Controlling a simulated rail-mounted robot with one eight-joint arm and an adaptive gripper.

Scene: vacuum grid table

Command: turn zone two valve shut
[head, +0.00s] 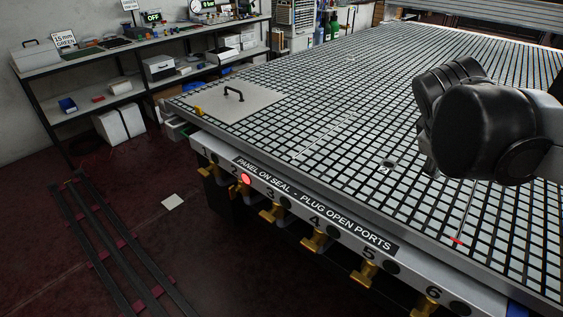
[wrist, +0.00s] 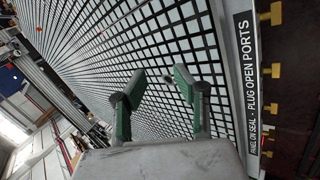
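The zone two valve (head: 238,187) is a yellow handle under the table's front edge, below the number 2. A red round light (head: 246,178) shows beside that number. Its handle is small here, and I cannot tell its turn angle. My gripper is at the right in the head view, above the table and far from this valve; the black wrist housing hides its fingers. In the wrist view my gripper (wrist: 158,88) has two green-padded fingers apart with nothing between them. Several yellow handles show at that view's right edge; I cannot tell which is zone two.
Similar yellow handles, including the zone three valve (head: 272,212) and zone four valve (head: 316,240), line the front rail. A flat panel with a black handle (head: 234,94) lies on the grid table (head: 330,110). Floor rails (head: 120,250) run at left. A shelf bench stands behind.

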